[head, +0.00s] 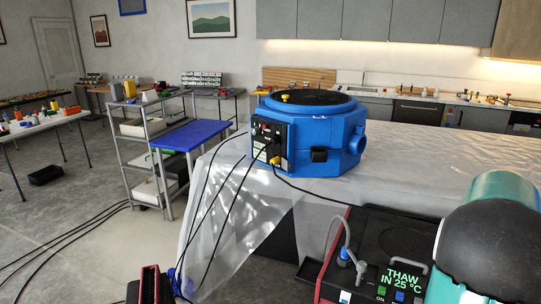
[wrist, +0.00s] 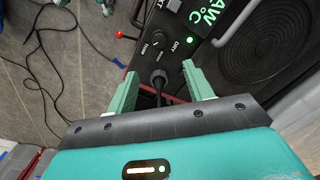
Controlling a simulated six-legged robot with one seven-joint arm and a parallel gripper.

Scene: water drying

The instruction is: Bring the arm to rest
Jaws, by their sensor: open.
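My gripper (wrist: 160,88) shows in the wrist view with its two green fingers apart and nothing held between them. A black knob or plug (wrist: 158,78) of the dark control panel appears between the fingers; I cannot tell whether they touch it. The panel (wrist: 172,45) carries a dial, a lit green light and the words DRY and THAW. In the head view my teal and black arm (head: 490,235) fills the lower right, and the gripper is out of sight there.
A blue round machine (head: 310,135) stands on a sheet-covered table (head: 440,165) ahead. A dark device with a THAW IN 25 °C display (head: 404,279) sits beside my arm. Black cables (head: 215,215) hang to the floor.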

